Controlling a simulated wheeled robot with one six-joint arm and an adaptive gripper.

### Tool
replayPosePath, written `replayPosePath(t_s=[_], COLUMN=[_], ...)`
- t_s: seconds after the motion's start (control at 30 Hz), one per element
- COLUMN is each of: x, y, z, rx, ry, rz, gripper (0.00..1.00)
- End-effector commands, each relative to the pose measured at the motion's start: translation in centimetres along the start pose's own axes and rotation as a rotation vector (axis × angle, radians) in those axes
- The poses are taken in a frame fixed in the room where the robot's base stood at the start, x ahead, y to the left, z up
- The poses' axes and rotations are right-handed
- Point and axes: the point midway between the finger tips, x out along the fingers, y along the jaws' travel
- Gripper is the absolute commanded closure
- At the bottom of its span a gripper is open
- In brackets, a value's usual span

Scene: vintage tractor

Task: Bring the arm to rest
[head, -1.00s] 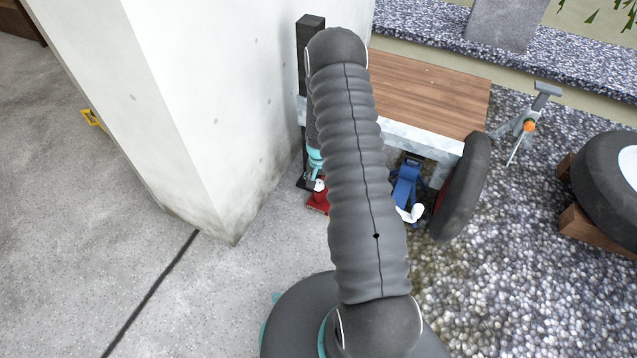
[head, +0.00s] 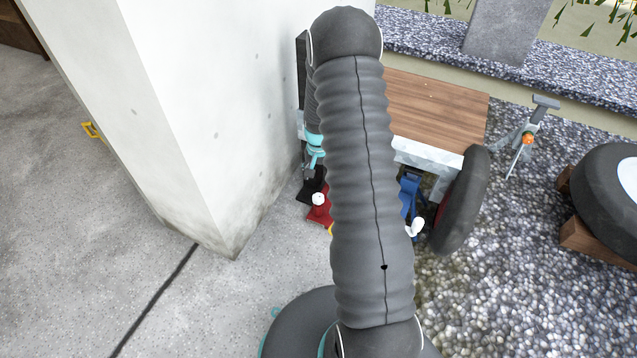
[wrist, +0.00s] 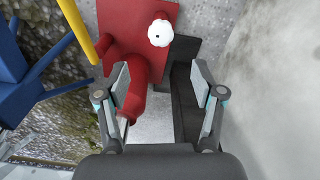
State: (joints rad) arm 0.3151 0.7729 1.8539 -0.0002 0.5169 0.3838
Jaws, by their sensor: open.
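My arm, in dark ribbed covering, stands up through the middle of the head view, bent at the top, with the wrist hanging behind it on the left. My gripper (wrist: 160,82) shows in the wrist view with its two fingers wide apart and nothing held between them. It points down toward a red piece (wrist: 140,30) with a white knob (wrist: 160,33) and a black piece (wrist: 184,95) beside it. In the head view the red piece (head: 320,209) is on the floor below my wrist, partly hidden by my arm. I cannot tell how far the fingers are from it.
A pale concrete pillar (head: 215,100) stands close left of my arm. A wooden-topped bench (head: 435,105) is behind it. A blue item (head: 409,190), a dark wheel (head: 462,200) and a grey stand (head: 530,130) are to the right. The concrete floor (head: 70,200) at left is mostly clear.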

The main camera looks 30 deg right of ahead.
Motion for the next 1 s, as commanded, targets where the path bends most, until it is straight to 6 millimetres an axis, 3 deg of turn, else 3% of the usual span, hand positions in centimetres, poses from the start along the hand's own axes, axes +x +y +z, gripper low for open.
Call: replayPosePath(t_s=[0.77,0.9,1.0], x=[-0.8,0.0,-1.8], y=[0.1,1.4,2.4], z=[0.3,3.6,6.1], rx=[-0.035,-0.108,-0.159], ry=[-0.014,-0.108,-0.155], rz=[0.006,0.037,0.049], gripper=[0.32,0.32,0.32])
